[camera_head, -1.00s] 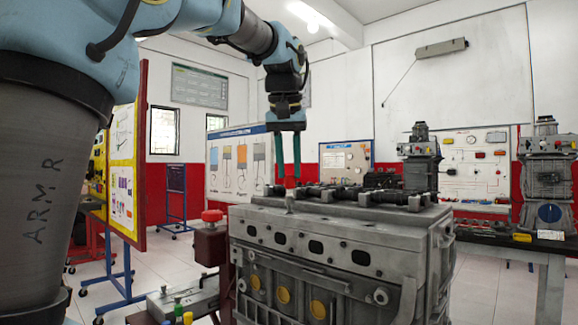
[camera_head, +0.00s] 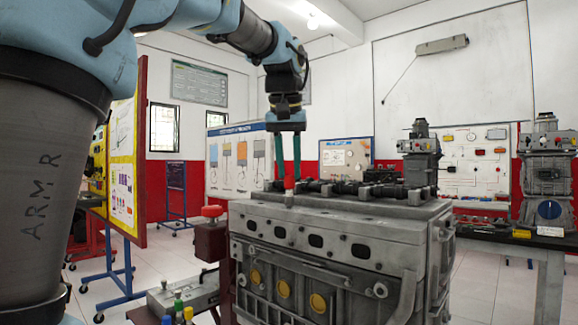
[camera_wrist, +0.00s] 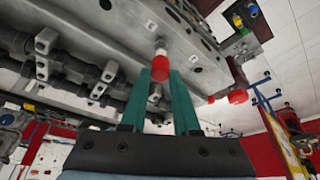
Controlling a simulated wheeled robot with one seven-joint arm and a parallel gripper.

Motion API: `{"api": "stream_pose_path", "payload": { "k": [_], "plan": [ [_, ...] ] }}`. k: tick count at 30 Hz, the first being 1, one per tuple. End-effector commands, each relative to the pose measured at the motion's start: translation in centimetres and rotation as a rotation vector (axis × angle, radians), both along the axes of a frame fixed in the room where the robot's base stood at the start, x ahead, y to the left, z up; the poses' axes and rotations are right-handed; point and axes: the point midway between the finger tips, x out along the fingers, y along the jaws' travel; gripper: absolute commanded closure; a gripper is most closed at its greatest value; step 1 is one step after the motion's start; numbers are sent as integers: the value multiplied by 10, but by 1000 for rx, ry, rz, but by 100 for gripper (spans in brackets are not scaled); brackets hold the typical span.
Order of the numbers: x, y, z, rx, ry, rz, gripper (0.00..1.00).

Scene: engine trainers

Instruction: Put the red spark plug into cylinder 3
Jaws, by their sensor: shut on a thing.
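My gripper (camera_head: 287,178) points down above the near-left top edge of the grey engine block (camera_head: 320,222). Its teal fingers are shut on the red spark plug (camera_head: 289,184), which sits at their tips. The plug's red end also shows between the fingertips in the wrist view (camera_wrist: 156,67). Below the red part, a short pale metal part meets the top of the block. How deep it sits, and which cylinder opening is under it, I cannot tell.
Green and yellow pieces (camera_head: 178,308) stand in a tray at lower left. A red knob (camera_head: 213,211) rises left of the block. A row of dark valve gear (camera_head: 360,189) runs along the block's top, right of my fingers.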

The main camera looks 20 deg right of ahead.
Motion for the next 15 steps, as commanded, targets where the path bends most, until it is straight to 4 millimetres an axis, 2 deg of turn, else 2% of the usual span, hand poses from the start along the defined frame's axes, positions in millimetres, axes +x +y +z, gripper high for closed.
{"api": "stream_pose_path", "payload": {
  "k": [12,13,15],
  "plan": [
    [0,0,-3,0,0,0,100],
    [0,0,-3,0,0,0,70],
    [0,0,-3,0,0,0,62]
  ]
}}
